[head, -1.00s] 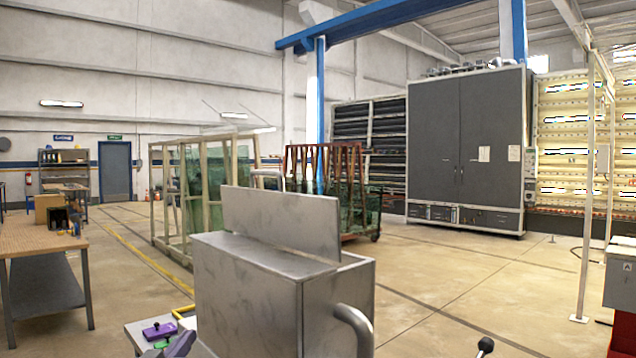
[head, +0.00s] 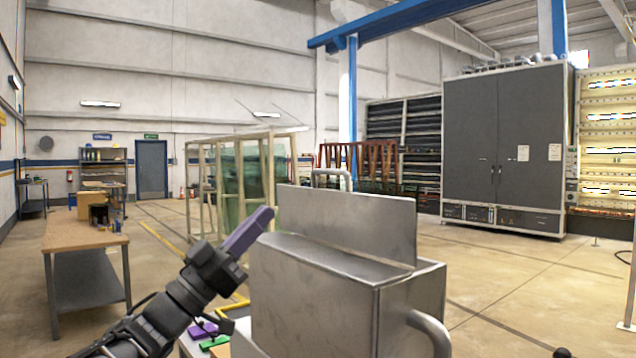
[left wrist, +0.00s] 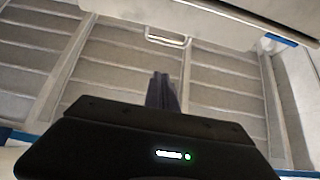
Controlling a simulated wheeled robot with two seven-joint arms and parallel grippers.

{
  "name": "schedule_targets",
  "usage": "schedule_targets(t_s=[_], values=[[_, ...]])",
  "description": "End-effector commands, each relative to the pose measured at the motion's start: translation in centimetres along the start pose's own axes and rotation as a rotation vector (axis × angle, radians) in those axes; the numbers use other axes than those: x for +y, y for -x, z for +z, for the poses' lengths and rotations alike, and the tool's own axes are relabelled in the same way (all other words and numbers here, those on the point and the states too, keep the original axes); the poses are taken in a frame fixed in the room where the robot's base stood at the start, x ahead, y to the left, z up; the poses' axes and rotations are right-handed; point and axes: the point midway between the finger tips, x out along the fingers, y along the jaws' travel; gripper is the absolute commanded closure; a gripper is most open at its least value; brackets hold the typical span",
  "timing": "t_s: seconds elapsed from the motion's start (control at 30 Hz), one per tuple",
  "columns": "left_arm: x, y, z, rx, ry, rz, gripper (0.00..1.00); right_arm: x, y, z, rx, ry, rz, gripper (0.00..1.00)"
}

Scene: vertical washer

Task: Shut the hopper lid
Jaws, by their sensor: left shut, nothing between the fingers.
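The hopper lid (head: 345,225) is a flat grey metal panel standing raised, nearly upright, on the box-shaped metal hopper (head: 312,300). A bar handle (head: 332,177) shows above the lid's top edge, on its far side. My left gripper (head: 264,216) is shut and empty, its purple fingers pointing up and right beside the lid's left edge. A gap shows between the fingertips and the lid. In the left wrist view the shut fingers (left wrist: 161,80) point toward the handle (left wrist: 167,38) and the pale lid panel (left wrist: 215,18) at the top. My right gripper is not in view.
A curved metal pipe (head: 432,330) sticks out of the hopper's right side. Purple and green pieces (head: 203,328) lie low left of the hopper. A wooden workbench (head: 85,234) stands farther left. The air above the hopper is clear.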

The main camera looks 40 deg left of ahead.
Motion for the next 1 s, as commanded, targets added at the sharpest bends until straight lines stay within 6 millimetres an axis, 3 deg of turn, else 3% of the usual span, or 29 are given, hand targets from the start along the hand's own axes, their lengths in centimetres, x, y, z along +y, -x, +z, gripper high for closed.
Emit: schedule_targets(t_s=[0.37,0.87,1.0], values=[[0.0,-1.5,-0.1,0.0,0.0,0.001,1.0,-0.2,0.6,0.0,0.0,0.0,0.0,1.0],[0.1,-10.7,-0.2,-0.001,0.0,0.001,1.0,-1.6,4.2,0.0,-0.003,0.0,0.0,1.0],[0.0,-12.0,1.7,-0.003,0.001,-0.001,1.0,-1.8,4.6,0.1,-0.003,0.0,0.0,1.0]])
